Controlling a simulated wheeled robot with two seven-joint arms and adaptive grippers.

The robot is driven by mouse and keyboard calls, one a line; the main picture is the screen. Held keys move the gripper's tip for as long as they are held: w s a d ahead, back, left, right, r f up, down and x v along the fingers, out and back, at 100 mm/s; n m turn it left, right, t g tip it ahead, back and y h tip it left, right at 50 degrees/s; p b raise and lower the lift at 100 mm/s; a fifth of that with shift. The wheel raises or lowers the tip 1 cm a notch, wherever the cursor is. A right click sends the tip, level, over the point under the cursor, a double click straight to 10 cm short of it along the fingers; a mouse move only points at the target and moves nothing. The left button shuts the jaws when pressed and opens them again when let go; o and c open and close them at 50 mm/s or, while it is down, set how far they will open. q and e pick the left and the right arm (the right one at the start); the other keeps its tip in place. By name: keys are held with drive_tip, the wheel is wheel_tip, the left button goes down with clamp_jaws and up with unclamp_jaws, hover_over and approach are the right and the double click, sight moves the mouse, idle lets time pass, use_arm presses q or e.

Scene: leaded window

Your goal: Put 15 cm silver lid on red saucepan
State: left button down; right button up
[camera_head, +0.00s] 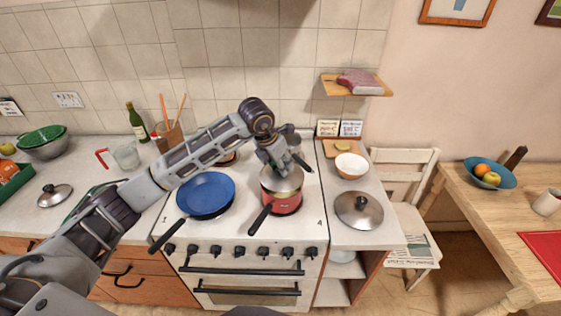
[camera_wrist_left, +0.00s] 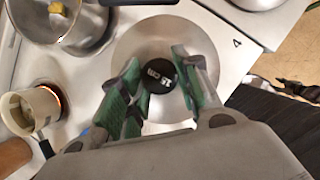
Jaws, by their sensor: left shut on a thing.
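The red saucepan (camera_head: 284,206) stands on the front right of the white stove, its black handle pointing toward me. The silver lid (camera_head: 287,184) is over the saucepan's mouth; I cannot tell whether it rests on the rim or hangs just above it. In the left wrist view the lid (camera_wrist_left: 128,48) shows as a round shiny disc with a black knob marked 15 cm (camera_wrist_left: 160,75). My left gripper (camera_head: 276,166) is shut on this knob, with its green-padded fingers (camera_wrist_left: 161,80) on either side. The lid hides the pan's inside. My right gripper is not in view.
A blue frying pan (camera_head: 206,193) sits left of the saucepan. Another silver lid (camera_head: 358,210) lies on the right counter near a white bowl (camera_head: 351,165). A further lid (camera_head: 55,195) lies on the left counter. A pot (camera_wrist_left: 62,25) stands behind my gripper.

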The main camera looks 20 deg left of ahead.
use_arm(q)
drive_tip(key=shift+f+b, duration=0.7)
drive_tip(key=shift+f, duration=0.25)
drive_tip(key=shift+b, duration=0.5)
idle(1.6)
drive_tip(key=shift+f+b, duration=0.55)
drive_tip(key=shift+b, duration=0.25)
idle(1.4)
idle(0.3)
drive_tip(key=c, duration=0.9)
unclamp_jaws()
drive_tip(key=shift+c, duration=0.2)
drive_tip(key=o, duration=0.6)
drive_tip(key=shift+c, duration=0.2)
